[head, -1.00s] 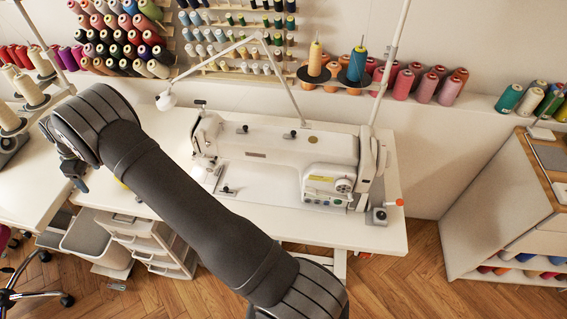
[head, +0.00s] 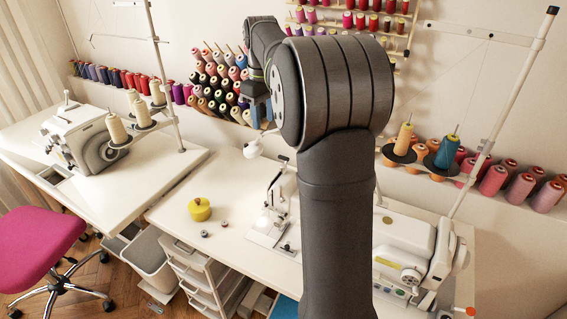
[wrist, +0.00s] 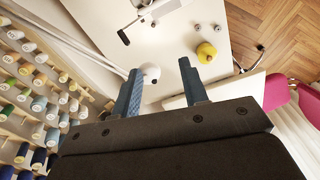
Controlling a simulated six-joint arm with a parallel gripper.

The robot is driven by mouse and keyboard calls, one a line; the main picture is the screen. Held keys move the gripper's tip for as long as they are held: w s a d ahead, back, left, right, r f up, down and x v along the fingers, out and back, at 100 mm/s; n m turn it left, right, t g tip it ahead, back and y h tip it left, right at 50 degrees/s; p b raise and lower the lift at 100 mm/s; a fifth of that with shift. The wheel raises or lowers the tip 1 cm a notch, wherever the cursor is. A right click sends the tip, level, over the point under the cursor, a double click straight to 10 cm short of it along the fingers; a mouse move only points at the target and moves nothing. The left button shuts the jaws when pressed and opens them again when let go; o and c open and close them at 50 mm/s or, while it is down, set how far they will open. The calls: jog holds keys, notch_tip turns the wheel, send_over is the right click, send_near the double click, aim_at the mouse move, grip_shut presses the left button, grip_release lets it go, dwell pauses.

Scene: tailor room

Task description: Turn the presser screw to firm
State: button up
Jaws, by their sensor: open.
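The white sewing machine (head: 400,235) stands on the white table, partly hidden behind my arm in the head view. Its needle end (head: 282,195) shows left of my arm, with a small post on top. I cannot make out the presser screw clearly. In the wrist view part of the machine (wrist: 150,10) shows at the top edge.
A white lamp head (head: 262,146) is close to my gripper; it also shows between the fingers in the wrist view (wrist: 151,72). Racks of thread spools (head: 215,85) line the wall.

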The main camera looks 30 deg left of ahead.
jog(key=d+r, duration=0.4)
jog(key=d, duration=0.2)
jog(key=shift+m, duration=0.4)
jog(key=f, duration=1.7)
jog(key=shift+s+f, duration=0.15)
jog(key=shift+s, duration=0.1)
jog(key=shift+c, duration=0.4)
grip_shut()
